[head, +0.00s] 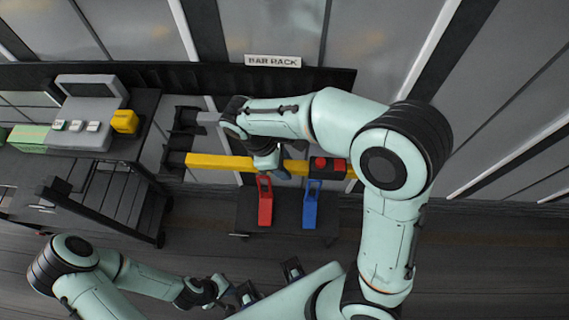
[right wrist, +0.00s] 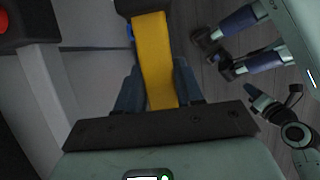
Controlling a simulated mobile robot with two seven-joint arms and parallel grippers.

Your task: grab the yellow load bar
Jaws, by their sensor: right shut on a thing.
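The yellow load bar (head: 210,161) runs level across the rack in the head view. Its left end is at a black bracket (head: 174,160), and its right part passes behind my right arm. My right gripper (head: 268,172) is shut on the bar near its middle. In the right wrist view the yellow bar (right wrist: 153,60) lies between the two blue-grey fingers (right wrist: 158,92). A black box with a red button (head: 327,166) sits on the bar to the right of the gripper. My left gripper (head: 222,288) is low in the head view, away from the bar; its opening is unclear.
A red-handled thing (head: 265,202) and a blue one (head: 312,205) stand on a dark low stand (head: 288,222) below the bar. A dark cart (head: 105,205) with a grey console (head: 88,110) and a yellow block (head: 125,121) is at left. A BAR RACK sign (head: 272,61) is above.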

